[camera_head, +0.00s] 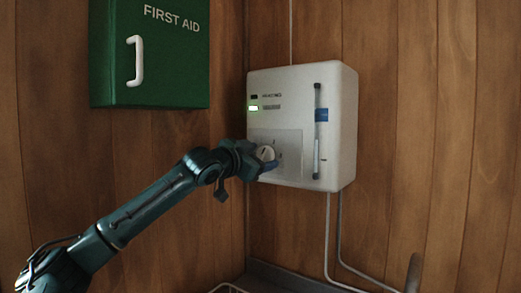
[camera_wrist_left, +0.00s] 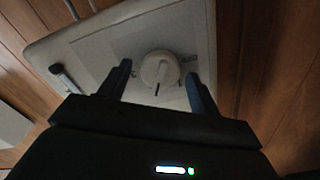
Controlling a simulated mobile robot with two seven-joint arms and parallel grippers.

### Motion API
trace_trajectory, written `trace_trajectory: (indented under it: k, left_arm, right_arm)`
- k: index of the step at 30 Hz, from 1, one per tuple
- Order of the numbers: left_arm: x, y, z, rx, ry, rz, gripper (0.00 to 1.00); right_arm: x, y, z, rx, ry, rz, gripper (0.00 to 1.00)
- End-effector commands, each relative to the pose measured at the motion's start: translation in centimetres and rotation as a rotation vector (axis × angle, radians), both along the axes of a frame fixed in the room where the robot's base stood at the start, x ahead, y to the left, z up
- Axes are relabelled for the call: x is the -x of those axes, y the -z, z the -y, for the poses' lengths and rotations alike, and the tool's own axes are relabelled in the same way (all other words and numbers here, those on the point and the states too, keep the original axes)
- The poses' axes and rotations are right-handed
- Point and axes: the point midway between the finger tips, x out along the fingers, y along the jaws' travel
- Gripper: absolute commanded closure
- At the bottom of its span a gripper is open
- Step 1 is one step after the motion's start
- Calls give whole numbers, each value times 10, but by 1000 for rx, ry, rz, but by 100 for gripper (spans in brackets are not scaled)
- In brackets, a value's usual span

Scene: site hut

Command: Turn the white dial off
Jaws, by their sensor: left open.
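The white dial (camera_head: 266,153) is on the lower front of a white wall unit (camera_head: 338,90). In the left wrist view the dial (camera_wrist_left: 160,67) is round with a raised grip bar. My right gripper is not in view.
A green first aid box (camera_head: 170,60) with a white handle hangs at upper left. Thin conduits run down below the unit.

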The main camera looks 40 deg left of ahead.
Motion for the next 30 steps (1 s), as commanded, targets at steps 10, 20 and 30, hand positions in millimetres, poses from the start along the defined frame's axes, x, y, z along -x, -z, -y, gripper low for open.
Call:
trace_trajectory:
  k: [10,20,30]
  left_arm:
    - [-6,0,0,0,1,1,37]
    - [-5,0,0,0,1,1,62]
    - [-5,0,0,2,1,0,81]
  right_arm:
    - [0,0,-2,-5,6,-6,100]
    - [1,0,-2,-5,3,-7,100]
    - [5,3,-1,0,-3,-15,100]
